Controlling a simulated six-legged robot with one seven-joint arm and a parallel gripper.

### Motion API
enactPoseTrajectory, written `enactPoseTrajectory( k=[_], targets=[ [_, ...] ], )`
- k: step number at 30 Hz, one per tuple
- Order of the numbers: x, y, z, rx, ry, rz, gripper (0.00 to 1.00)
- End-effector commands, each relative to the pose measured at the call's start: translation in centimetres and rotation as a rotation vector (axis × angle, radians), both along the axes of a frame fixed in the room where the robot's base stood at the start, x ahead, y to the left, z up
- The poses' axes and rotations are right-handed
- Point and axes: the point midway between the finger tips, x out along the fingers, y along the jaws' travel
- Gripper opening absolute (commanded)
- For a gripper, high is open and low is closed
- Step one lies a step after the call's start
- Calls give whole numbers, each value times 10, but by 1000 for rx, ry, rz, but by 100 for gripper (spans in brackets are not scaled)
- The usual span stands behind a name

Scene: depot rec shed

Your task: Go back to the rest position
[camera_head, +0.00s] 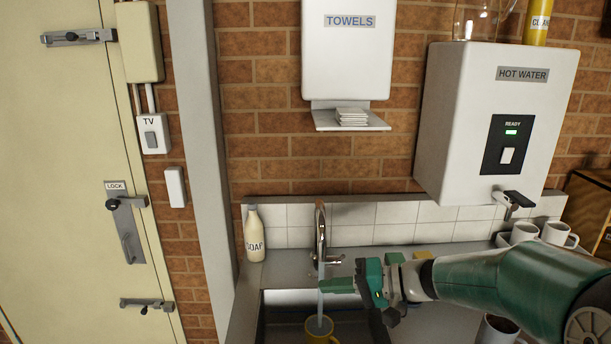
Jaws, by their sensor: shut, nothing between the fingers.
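My gripper (326,285) is at the end of my green and grey arm, which reaches in from the right. Its green fingers are shut with nothing between them and point left over the sink (285,298). In the picture the fingertips overlap a thin stream of water under the tap (320,232); I cannot tell whether they touch it. A yellow mug (320,338) stands in the sink below the stream, its lower part cut off by the frame edge.
A soap bottle (254,235) stands left of the tap. Sponges (423,255) lie behind my gripper. The hot water heater (497,120) hangs at right above white mugs (523,233). A towel dispenser (347,50) is on the brick wall. A locked door (60,190) is at left.

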Motion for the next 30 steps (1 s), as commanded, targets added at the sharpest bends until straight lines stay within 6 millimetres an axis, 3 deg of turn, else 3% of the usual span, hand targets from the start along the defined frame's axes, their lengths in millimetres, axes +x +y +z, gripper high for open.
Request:
enactPoseTrajectory(
  k=[2,6,15,24,30],
  targets=[
    [-27,15,-10,-149,52,45,0],
    [-70,21,-24,-399,128,75,0],
    [-146,-8,-24,-866,146,-8,0],
    [-197,-57,1,-1149,4,-216,0],
    [-209,-75,11,-1200,-68,-305,0]
  ],
)
